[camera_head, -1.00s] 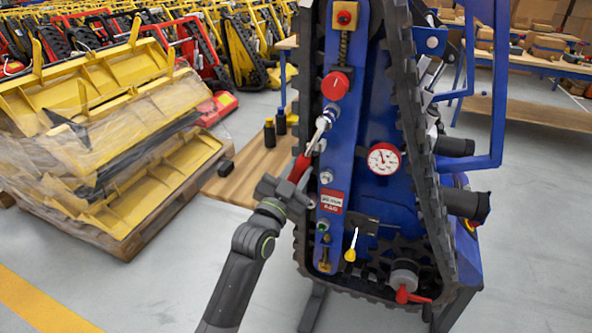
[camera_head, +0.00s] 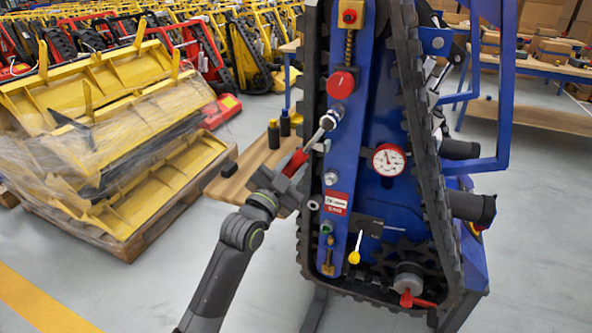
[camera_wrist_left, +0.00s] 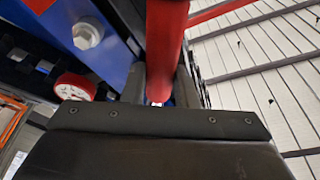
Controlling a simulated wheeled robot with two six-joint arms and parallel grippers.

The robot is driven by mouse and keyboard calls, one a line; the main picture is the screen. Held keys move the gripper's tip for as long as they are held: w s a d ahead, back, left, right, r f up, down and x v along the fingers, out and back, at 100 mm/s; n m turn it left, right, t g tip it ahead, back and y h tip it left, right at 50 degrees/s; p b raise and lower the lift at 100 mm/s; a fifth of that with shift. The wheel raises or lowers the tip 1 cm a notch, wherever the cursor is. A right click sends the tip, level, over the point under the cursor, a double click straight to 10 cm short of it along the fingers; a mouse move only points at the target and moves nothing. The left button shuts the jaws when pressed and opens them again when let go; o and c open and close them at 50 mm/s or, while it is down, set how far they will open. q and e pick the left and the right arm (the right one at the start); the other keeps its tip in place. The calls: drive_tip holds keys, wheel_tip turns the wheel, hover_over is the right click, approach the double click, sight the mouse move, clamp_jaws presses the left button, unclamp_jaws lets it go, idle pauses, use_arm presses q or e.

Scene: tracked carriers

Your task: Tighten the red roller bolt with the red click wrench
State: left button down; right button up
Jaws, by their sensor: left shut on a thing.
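The red click wrench (camera_head: 294,163) has a red handle and a silver head. My left gripper (camera_head: 288,179) is shut on its handle; the handle also shows between the fingers in the left wrist view (camera_wrist_left: 165,45). A bare silver bolt (camera_head: 331,178) is lower on the plate. My right gripper is not in view.
The blue tracked carrier (camera_head: 385,215) stands upright, with a black track along its left edge close to my left gripper. A dial gauge (camera_head: 388,160) is on it.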

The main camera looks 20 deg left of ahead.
use_arm(q)
drive_tip(key=shift+a+r+m, duration=0.2)
drive_tip(key=shift+m, duration=0.1)
drive_tip(key=shift+a+r+m+h, duration=0.3)
drive_tip(key=shift+a+r+m, duration=0.15)
drive_tip(key=shift+m, duration=0.25)
drive_tip(key=shift+a, duration=0.1)
drive_tip(key=shift+a+r+m+b, duration=0.2)
drive_tip(key=shift+m+b, duration=0.1)
drive_tip(key=shift+d+f+n, duration=0.25)
drive_tip(key=shift+d+n, duration=0.05)
drive_tip(key=shift+n, duration=0.1)
